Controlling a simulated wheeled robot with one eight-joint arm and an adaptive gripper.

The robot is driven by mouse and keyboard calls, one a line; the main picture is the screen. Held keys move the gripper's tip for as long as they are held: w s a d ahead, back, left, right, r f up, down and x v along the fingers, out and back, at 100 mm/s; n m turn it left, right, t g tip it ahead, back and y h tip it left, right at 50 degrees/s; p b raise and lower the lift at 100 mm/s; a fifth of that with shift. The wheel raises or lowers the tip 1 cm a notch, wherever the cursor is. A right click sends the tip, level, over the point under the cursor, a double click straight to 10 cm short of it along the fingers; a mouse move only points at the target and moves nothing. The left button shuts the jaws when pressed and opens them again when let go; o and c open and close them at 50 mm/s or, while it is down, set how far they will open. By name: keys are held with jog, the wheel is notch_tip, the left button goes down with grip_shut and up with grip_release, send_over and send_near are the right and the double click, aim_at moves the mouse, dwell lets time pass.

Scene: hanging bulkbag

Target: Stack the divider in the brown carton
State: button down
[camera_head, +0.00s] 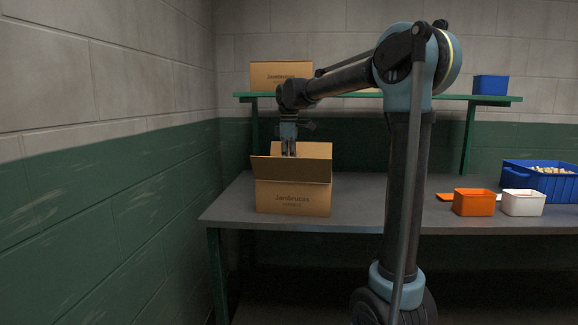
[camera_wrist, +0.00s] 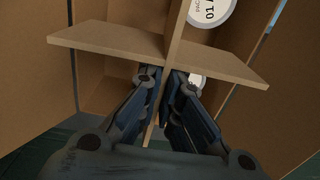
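The brown carton (camera_head: 293,197) stands open on the grey workbench, with its flaps up. My gripper (camera_head: 289,152) points down into the carton's opening, and its fingertips are partly hidden behind the front flap. In the wrist view, a brown cross-shaped divider (camera_wrist: 110,40) of two crossing panels is between the carton's walls (camera_wrist: 30,90). My gripper's fingers (camera_wrist: 166,78) are closed on either side of one divider panel, near the crossing. In the head view the divider is hidden by the carton. I cannot tell whether the divider touches the carton floor.
An orange bin (camera_head: 474,203), a white bin (camera_head: 523,203) and a blue crate (camera_head: 512,176) with small contents stand at the bench's right. A shelf (camera_head: 350,97) above holds another carton (camera_head: 281,74) and a blue bin (camera_head: 490,85). A wall is at left. White round labels (camera_wrist: 210,10) show beyond the divider.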

jog(key=shift+f, duration=0.6)
jog(key=c, duration=1.8)
grip_release()
jog(key=shift+r, duration=0.15)
notch_tip(320, 180, up, 13)
